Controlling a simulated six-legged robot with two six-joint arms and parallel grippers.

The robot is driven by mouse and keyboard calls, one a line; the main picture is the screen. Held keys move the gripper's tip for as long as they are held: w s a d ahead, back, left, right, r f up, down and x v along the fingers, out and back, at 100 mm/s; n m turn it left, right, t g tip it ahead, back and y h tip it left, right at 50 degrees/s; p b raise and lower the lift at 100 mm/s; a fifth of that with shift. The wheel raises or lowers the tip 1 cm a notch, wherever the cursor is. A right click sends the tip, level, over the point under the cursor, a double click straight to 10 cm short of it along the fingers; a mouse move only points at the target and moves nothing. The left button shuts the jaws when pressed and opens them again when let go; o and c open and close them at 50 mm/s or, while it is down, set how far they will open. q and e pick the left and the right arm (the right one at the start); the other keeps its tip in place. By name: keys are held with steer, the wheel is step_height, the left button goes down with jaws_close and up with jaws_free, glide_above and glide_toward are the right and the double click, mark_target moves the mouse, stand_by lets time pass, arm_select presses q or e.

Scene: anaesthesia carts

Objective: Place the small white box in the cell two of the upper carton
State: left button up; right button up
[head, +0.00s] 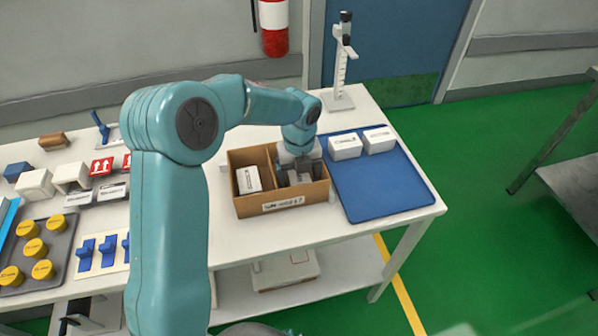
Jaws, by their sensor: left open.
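The brown open carton (250,208) stands on the white table, with a divider making a left and a right cell. A small white box (248,180) sits slightly tilted in the left cell. My left gripper (299,178) points down into the right cell, its jaws open. Its fingers hide most of that cell, so I cannot tell whether a box lies between or below them. Two more small white boxes, one nearer (345,147) and one farther right (380,140), rest on the blue mat beside the carton. My right gripper is not in view.
The blue mat (385,190) is bare at its front. A stand (341,75) rises at the table's back. Yellow-topped round items (33,248), blue parts (86,253) and small boxes crowd the left side. Another box (285,270) is on the lower shelf.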

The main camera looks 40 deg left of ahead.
arm_select(q)
steer(key=shift+w+f, duration=0.15)
steer(key=shift+w, duration=0.1)
steer(key=shift+r, duration=0.3)
steer(key=shift+w+r, duration=0.2)
steer(key=shift+r, duration=0.15)
step_height(320, 180, up, 11)
steer(key=p, duration=0.1)
steer(key=shift+r+p, duration=0.2)
steer(key=shift+p, duration=0.1)
steer(key=shift+s, duration=0.15)
